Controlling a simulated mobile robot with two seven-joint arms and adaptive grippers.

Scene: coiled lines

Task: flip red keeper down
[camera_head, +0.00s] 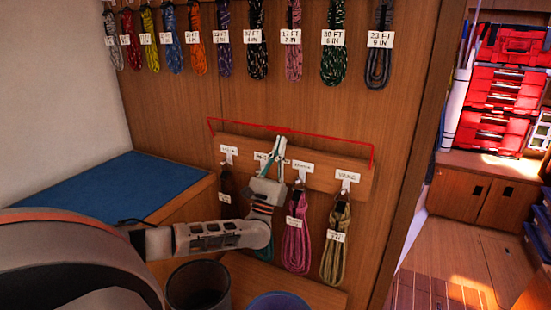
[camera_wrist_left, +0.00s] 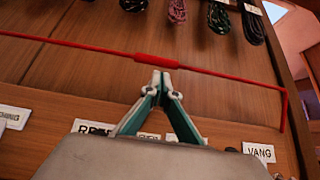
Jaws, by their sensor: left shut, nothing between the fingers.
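The red keeper (camera_head: 275,128) is a thin red bar with bent ends. It stands raised above the wooden hook board (camera_head: 318,181), and its thicker middle grip shows in the left wrist view (camera_wrist_left: 156,61). My left gripper (camera_head: 280,139) points up in front of the board. Its fingertips (camera_wrist_left: 161,76) are together and empty, at the lower edge of the keeper's grip; I cannot tell if they touch. Another coil is partly hidden behind my gripper.
Several labelled coils hang in a row higher on the wall, among them a green-black one (camera_head: 333,45). A blue-topped bench (camera_head: 105,187) is at left. A dark bin (camera_head: 199,287) and a blue bin (camera_head: 278,303) stand below. Red drawers (camera_head: 497,95) are at far right.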

